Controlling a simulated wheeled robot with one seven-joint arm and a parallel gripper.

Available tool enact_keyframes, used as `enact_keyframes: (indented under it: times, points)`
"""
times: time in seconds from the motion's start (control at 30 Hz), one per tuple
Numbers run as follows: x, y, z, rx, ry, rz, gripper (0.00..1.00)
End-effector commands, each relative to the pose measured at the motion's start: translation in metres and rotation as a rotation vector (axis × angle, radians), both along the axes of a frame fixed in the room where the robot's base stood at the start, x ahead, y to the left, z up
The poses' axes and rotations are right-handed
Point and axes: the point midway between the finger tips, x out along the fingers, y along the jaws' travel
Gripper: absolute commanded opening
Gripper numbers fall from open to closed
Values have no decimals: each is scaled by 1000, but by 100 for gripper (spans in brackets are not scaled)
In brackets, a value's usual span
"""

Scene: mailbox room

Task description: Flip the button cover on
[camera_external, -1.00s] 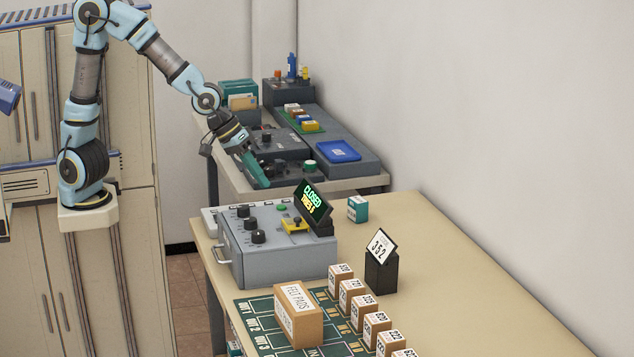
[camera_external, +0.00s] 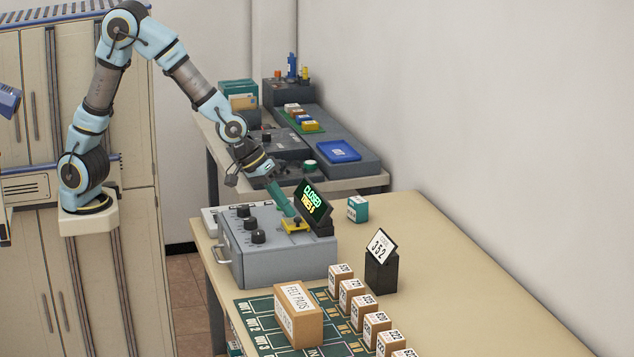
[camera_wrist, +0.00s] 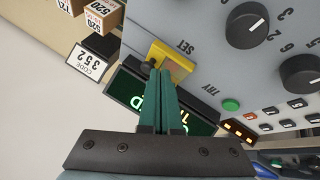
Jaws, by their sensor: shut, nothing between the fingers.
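The yellow button cover unit (camera_external: 291,227) is on top of the grey control box (camera_external: 275,262), by the display sign. In the wrist view the yellow piece (camera_wrist: 175,62) lies beside the letters "SET", with a small dark part (camera_wrist: 148,65) at its side. I cannot tell how far the cover is turned. My gripper (camera_external: 292,216), with green fingers, is shut and empty. Its tips are right at the yellow piece; in the wrist view the gripper (camera_wrist: 160,74) overlaps the piece's near edge. Whether they touch is unclear.
A black display sign (camera_external: 314,202) reading "CLOSED" stands close behind my fingers. Black knobs (camera_external: 258,237) stand on the box to the left. Small numbered boxes (camera_external: 352,293) and a "352" sign (camera_external: 381,245) are on the table. The table's right side is clear.

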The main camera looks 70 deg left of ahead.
Motion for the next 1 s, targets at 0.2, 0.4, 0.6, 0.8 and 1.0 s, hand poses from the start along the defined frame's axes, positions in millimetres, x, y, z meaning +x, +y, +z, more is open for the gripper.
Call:
enact_keyframes:
  times: [0.2, 0.4, 0.6, 0.8, 1.0]
  points:
    - [0, -17, 5, 2, 2, -4, 0]
    - [0, -45, 4, 2, 2, -4, 0]
    - [0, -54, 1, 0, 0, 0, 0]
    - [0, -54, 0, 0, 0, 0, 0]
    - [-2, -51, 1, 0, 0, 0, 0]
